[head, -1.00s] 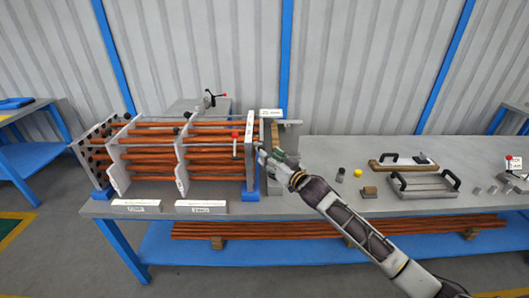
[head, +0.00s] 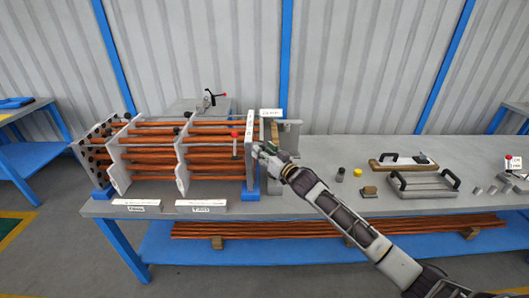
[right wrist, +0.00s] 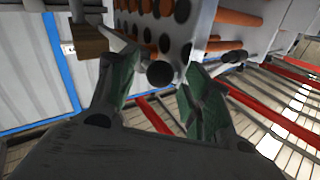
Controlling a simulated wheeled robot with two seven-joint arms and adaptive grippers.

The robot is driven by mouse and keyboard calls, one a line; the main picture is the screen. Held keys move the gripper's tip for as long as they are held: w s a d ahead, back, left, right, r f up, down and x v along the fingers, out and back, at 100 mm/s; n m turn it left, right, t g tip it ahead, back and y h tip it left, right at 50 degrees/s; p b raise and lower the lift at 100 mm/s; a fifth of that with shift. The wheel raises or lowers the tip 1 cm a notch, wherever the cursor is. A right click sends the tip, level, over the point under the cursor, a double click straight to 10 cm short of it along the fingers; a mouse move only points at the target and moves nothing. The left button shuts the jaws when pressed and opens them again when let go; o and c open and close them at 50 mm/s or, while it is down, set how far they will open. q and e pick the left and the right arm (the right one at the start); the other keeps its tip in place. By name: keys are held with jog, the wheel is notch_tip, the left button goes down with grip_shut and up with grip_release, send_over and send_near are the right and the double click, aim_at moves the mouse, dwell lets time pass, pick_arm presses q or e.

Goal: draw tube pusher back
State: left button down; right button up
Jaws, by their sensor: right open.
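My right gripper (head: 263,150) is beside the right end plate (head: 250,150) of the flanged shell. In the right wrist view its green-padded fingers (right wrist: 160,95) are spread apart. A black round knob (right wrist: 160,74) shows in the gap between them, in front of the holed end plate (right wrist: 186,38). I cannot tell whether it touches a finger, or whether it belongs to the tube pusher. A second black knob (right wrist: 233,57) on a light rod is just beyond the right finger. Copper tubes (head: 216,154) run through the shell's plates. My left gripper is not in view.
A brown block (right wrist: 92,40) is close to the left finger. On the bench, a yellow-topped piece (head: 357,171), a handled tray (head: 424,186) and a wooden board (head: 388,165) lie to the right. Long tubes (head: 330,229) lie on the lower shelf.

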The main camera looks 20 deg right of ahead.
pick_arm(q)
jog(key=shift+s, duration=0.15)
pick_arm(e)
jog(key=shift+c, duration=0.5)
grip_shut()
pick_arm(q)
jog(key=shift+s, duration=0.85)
